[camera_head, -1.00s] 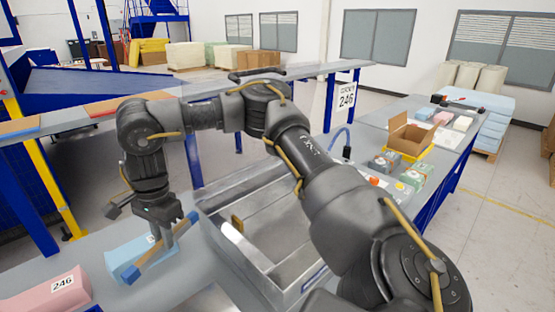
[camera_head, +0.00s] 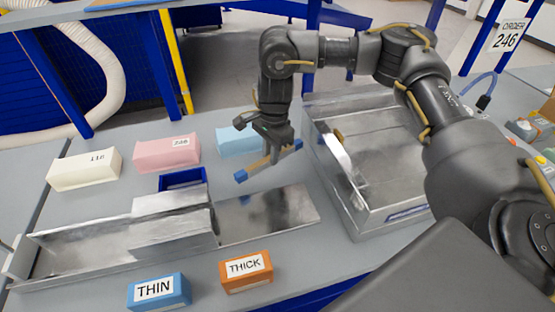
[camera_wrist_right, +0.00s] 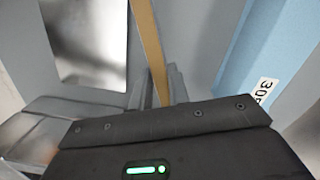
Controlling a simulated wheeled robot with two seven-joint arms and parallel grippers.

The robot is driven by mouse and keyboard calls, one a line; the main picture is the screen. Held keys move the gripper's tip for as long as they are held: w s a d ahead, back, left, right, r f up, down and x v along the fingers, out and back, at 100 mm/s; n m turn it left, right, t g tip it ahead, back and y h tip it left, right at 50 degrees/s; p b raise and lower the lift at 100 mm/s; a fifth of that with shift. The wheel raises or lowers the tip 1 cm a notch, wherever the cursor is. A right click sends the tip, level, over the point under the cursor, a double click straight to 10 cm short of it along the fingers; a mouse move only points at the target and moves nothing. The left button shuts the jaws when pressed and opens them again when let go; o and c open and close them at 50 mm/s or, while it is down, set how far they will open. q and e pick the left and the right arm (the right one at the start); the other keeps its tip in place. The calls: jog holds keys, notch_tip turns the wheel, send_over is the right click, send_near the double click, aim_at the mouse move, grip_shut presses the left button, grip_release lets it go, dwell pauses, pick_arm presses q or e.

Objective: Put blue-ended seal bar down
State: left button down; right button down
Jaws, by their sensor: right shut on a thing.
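The blue-ended seal bar (camera_head: 259,167) is a tan bar with blue ends, held tilted in the head view. My right gripper (camera_head: 271,154) is shut on it, above the table between the light blue block and the metal plate. In the right wrist view the tan bar (camera_wrist_right: 150,45) runs up from between the fingers (camera_wrist_right: 161,85). The bar's ends are out of that view. My left gripper is not in view.
A metal tray (camera_head: 385,212) stands right of the gripper. A metal channel (camera_head: 95,240) and flat plate (camera_head: 290,205) lie in front. White (camera_head: 85,169), pink (camera_head: 166,153) and light blue (camera_head: 238,143) blocks lie behind. THIN (camera_head: 158,291) and THICK (camera_head: 246,270) blocks lie at the front.

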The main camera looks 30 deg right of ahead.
aim_at(271, 175)
jog(key=shift+s+f, duration=0.1)
jog(key=shift+f, duration=2.2)
jog(key=shift+d+f, duration=0.1)
jog(key=shift+f, duration=0.2)
jog(key=c, duration=1.3)
grip_release()
jog(key=shift+f, duration=0.1)
jog(key=shift+c, duration=0.2)
jog(key=r, duration=0.8)
jog(key=d+r, duration=0.1)
jog(key=r, duration=0.3)
jog(key=shift+b, duration=0.4)
jog(key=shift+o, duration=0.5)
jog(key=shift+r, duration=0.15)
